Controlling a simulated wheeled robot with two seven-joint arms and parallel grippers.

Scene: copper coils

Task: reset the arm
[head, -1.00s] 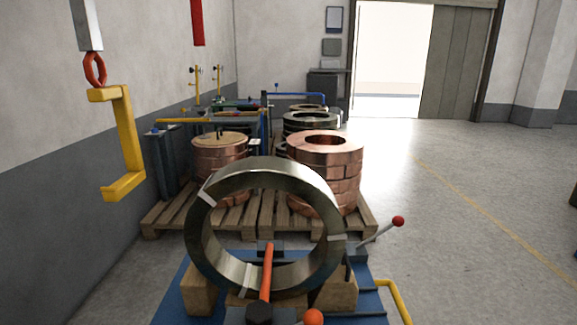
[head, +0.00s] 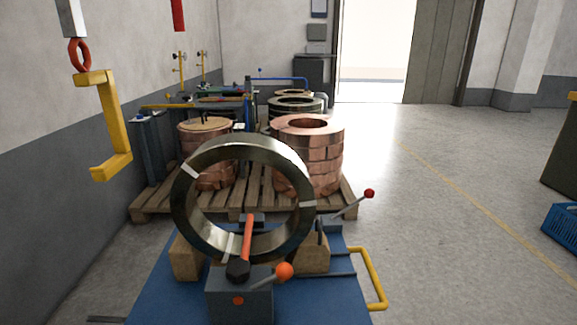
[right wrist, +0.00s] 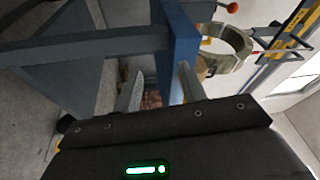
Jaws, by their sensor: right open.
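My right gripper (right wrist: 158,88) is open in the right wrist view, and I see nothing between its two fingers. A blue and grey frame (right wrist: 180,35) stands just beyond the fingers; I cannot tell whether they touch it. Neither gripper shows in the head view. There a steel ring coil (head: 187,205) stands upright on wooden blocks (head: 186,260) on a blue cart (head: 165,300). The ring also shows in the right wrist view (right wrist: 240,62). An orange-handled tool (head: 247,240) stands in front of the ring.
Copper coils (head: 322,160) stand on a wooden pallet (head: 150,208) behind the cart. A yellow hook (head: 108,115) hangs at the left. A yellow handle (head: 372,280) juts from the cart. A blue crate (head: 562,228) lies at the far right. The floor between is clear.

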